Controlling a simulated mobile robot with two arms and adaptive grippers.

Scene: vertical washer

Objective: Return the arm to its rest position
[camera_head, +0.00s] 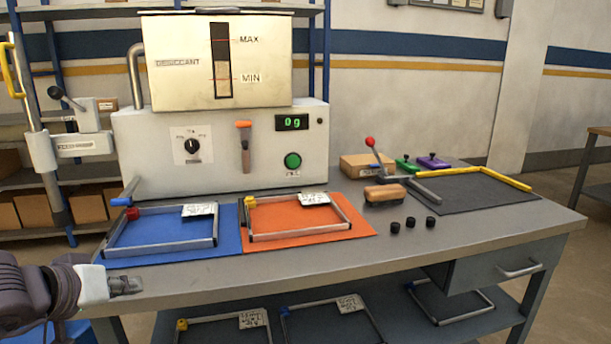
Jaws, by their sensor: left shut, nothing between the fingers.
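My left gripper (126,286) comes in from the lower left. It is shut and empty, with its fingertips by the front left corner of the grey workbench (330,267). The left arm is visible only from the wrist on, at the left edge of the picture. The fingers look apart from the blue mat (228,243) behind them. My right gripper is not in view.
A desiccant machine (215,130) stands at the back of the bench. Framed trays lie on the blue mat and the orange mat (362,228). A brush (384,194), several black caps and a dark mat (480,190) are farther right. The front strip of bench is clear.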

